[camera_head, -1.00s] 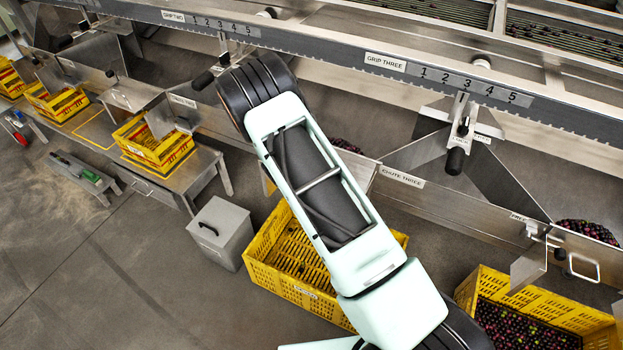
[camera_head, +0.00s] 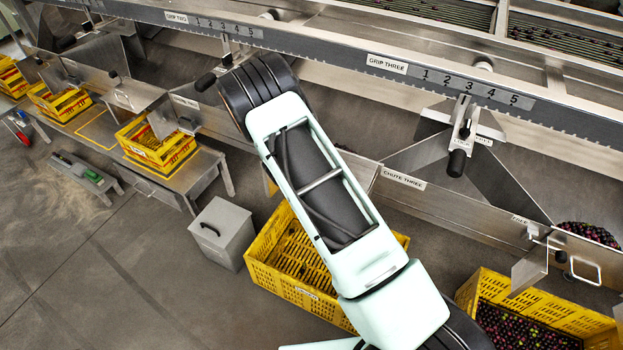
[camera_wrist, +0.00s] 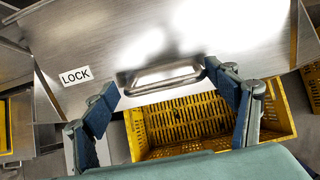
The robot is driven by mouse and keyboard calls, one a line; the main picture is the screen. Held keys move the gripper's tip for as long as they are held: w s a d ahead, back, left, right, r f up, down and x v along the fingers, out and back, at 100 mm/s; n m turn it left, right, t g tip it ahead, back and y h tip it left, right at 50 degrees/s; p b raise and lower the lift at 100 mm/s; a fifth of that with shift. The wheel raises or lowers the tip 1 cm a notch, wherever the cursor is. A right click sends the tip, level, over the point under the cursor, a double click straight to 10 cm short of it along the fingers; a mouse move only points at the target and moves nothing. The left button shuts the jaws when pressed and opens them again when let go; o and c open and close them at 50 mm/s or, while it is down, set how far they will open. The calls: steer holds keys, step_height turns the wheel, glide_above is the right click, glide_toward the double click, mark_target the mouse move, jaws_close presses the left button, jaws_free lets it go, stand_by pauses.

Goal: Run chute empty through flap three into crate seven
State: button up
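My gripper (camera_wrist: 163,80) is open in the wrist view, with one finger on each side of a metal pull handle (camera_wrist: 160,76) on a steel plate marked LOCK (camera_wrist: 75,76). Nothing shows held between the fingers, and I cannot tell whether they touch the handle. A yellow crate (camera_wrist: 140,138) shows below the handle, almost empty. In the head view the chute three label (camera_head: 403,180) is on the steel side wall, and dark fruit lies in the chute at far right (camera_head: 588,233). My arm hides the gripper there. The crates' numbers are not readable.
A yellow crate (camera_head: 272,280) with little fruit stands beside my arm, and another (camera_head: 545,298) holds much dark fruit. A grey lidded box (camera_head: 222,236) stands on the floor. The toothed rail labelled grip three (camera_head: 386,64) crosses above. Floor at lower left is clear.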

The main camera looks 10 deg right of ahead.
steer(key=shift+s, duration=0.1)
steer(key=v, duration=1.2)
